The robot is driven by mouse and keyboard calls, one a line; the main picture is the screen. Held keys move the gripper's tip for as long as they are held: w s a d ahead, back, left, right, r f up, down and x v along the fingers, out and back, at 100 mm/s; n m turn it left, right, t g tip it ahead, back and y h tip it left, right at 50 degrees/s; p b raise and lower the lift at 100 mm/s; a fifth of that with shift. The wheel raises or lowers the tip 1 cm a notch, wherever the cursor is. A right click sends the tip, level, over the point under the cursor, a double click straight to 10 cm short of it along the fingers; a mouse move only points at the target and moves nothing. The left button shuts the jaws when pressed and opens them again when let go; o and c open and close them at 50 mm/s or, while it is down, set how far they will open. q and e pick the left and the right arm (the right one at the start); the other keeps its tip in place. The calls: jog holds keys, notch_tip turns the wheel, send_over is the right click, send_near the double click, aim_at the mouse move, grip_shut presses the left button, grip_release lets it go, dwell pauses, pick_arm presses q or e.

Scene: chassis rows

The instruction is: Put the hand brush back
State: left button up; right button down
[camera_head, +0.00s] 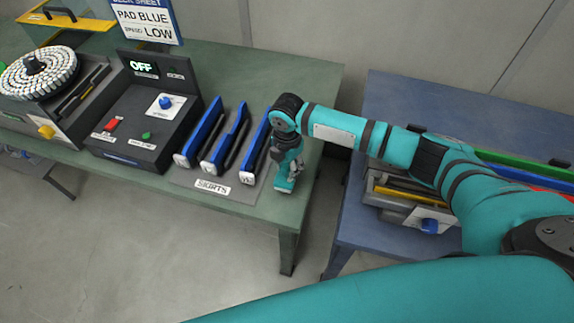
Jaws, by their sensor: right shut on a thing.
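My right gripper (287,182) points down over the right end of the green table (318,84), just right of the blue skirt pieces. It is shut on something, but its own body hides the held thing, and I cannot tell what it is. I cannot make out a hand brush anywhere in view. My left gripper is not in view.
Three blue pieces (203,132) stand on a grey mat labelled SKIRTS (212,187). A dark control box (140,130) reads OFF. A round tray of small parts (36,74) is at far left. A blue table (395,95) stands right across a gap, holding a grey tray (400,208).

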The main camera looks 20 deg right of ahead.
jog(key=shift+f+b, duration=0.4)
jog(key=shift+f, duration=0.5)
jog(key=shift+f, duration=0.25)
dwell(0.7)
jog(key=c, duration=0.9)
grip_release()
notch_tip(320, 180, up, 12)
